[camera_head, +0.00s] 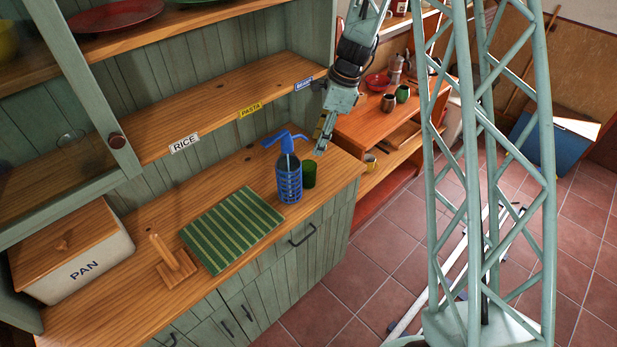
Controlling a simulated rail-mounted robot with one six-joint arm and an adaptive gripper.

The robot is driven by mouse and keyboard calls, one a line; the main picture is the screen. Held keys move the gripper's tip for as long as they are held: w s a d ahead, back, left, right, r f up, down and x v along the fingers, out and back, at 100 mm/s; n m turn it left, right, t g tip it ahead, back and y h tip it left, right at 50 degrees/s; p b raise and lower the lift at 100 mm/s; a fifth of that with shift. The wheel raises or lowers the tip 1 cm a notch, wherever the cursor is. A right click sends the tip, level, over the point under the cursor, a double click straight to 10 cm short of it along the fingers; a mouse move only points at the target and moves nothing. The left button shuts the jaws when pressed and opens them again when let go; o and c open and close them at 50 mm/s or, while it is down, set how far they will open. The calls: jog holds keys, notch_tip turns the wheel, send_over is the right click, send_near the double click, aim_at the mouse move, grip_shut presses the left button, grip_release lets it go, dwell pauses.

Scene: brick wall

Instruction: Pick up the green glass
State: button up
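The green glass (309,175) stands upright on the wooden counter near its right end. It is small and dark green, just right of a blue siphon-like bottle (289,182) that looks very close to it or touching. My gripper (319,149) hangs from the arm above and slightly right of the glass, its fingers pointing down. The fingertips look a little above the rim in the picture, and I see nothing held between them. The fingers are small and seen from the side, so their opening does not show clearly.
A green striped mat (232,229), a wooden holder (174,263) and a PAN box (72,252) are left on the counter. A shelf with labels (250,108) runs above. An orange table (369,130) behind holds cups, including a green one (402,93).

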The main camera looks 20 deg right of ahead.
jog(key=shift+f, duration=0.15)
send_near(308, 166)
jog(key=shift+s+a+f, duration=0.45)
jog(key=shift+s+f, duration=0.15)
jog(key=shift+f, duration=0.15)
jog(key=shift+s+a+f, duration=0.45)
jog(key=shift+s+f, duration=0.1)
jog(key=shift+f, duration=0.2)
jog(key=shift+f, duration=0.1)
jog(key=shift+p+x, duration=0.55)
jog(key=shift+x, duration=1.95)
jog(key=c, duration=0.8)
jog(key=shift+r, duration=0.45)
